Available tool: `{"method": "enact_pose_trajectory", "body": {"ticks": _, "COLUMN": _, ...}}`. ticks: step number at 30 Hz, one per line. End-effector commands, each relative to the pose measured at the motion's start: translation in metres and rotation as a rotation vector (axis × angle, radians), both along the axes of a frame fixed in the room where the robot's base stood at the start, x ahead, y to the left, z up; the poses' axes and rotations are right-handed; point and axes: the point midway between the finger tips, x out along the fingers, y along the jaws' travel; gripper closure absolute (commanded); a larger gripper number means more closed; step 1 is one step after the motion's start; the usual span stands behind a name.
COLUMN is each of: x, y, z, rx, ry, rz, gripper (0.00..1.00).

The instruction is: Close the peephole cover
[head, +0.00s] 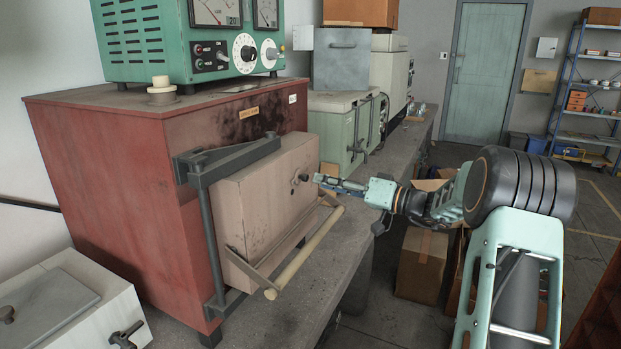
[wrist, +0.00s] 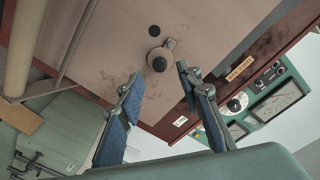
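The peephole cover (wrist: 161,53) is a small grey piece with a dark round knob (wrist: 159,64) on the pale furnace door (wrist: 110,50). In the wrist view the dark round peephole (wrist: 154,30) shows uncovered just beside the cover. In the head view the knob (head: 304,178) stands out from the door (head: 262,198) near its right edge. My gripper (wrist: 158,74) is open, its two blue-padded fingers apart on either side of the knob's line. In the head view my gripper (head: 322,181) is just right of the knob; whether it touches cannot be told.
The red furnace (head: 120,150) stands on the concrete bench (head: 345,235). A pale bar handle (head: 305,252) runs along the door's lower front, and a grey metal frame (head: 212,230) stands at its left. A green instrument (head: 150,45) sits on top. Green boxes (head: 335,130) stand behind.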

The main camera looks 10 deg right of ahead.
Motion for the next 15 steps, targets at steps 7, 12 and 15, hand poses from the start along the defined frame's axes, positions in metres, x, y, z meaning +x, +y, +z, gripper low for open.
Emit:
{"method": "enact_pose_trajectory", "body": {"ticks": 7, "x": 0.024, "y": 0.029, "z": 0.001, "rx": -0.001, "ry": 0.001, "rz": 0.001, "gripper": 0.67}}
{"method": "enact_pose_trajectory", "body": {"ticks": 12, "x": 0.03, "y": 0.037, "z": 0.0, "rx": -0.001, "ry": 0.001, "rz": 0.001, "gripper": 0.67}}
{"method": "enact_pose_trajectory", "body": {"ticks": 15, "x": 0.031, "y": 0.037, "z": 0.0, "rx": -0.001, "ry": 0.001, "rz": 0.001, "gripper": 0.67}}
